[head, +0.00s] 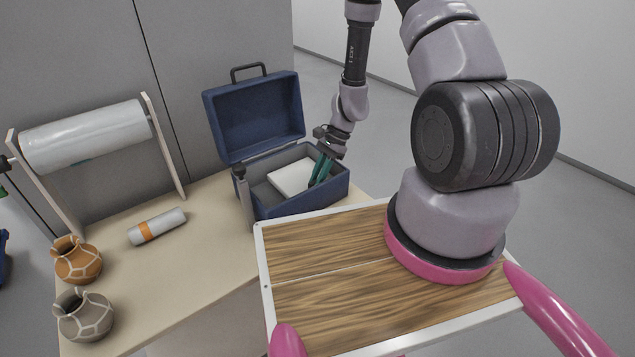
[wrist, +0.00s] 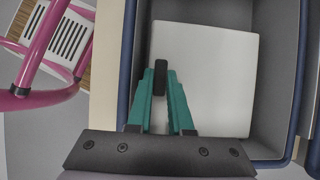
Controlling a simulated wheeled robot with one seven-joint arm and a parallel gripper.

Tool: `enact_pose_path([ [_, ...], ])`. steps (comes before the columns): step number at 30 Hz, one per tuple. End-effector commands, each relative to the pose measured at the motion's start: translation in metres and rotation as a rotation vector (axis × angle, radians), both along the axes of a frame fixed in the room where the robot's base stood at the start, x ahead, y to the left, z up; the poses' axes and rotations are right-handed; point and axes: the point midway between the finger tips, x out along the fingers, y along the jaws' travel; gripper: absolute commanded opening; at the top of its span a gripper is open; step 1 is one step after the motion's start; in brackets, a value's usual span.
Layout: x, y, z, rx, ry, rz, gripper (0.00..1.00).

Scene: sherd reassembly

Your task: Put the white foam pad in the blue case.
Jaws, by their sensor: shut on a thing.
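The blue case (head: 262,213) stands open on the bench with its lid raised at the back. The white foam pad (head: 291,178) is inside the case's walls, and in the wrist view the pad (wrist: 210,75) looks flat, with grey case floor showing beside it. My gripper (head: 319,172) reaches down into the case from the right. In the wrist view its green fingers (wrist: 161,85) are close together at the pad's left part, shut on it. Whether the pad rests on the case floor cannot be told.
A roll of wrap (head: 85,137) on a wooden stand is at the back left of the bench (head: 205,215). A tube with an orange band (head: 157,227) lies before it. An orange jar (head: 77,261) and a grey jar (head: 84,315) stand at the left edge.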

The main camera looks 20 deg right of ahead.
Motion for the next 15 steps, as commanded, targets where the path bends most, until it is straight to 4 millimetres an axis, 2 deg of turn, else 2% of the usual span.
enact_pose_path([
  [3, 0.0001, -0.0003, -0.0145, 0.000, 0.000, -0.001, 0.00],
  [14, -0.0001, -0.0001, -0.0181, 0.000, 0.000, 0.000, 0.00],
  [15, 0.0000, -0.0001, -0.0176, 0.000, 0.000, 0.000, 0.31],
])
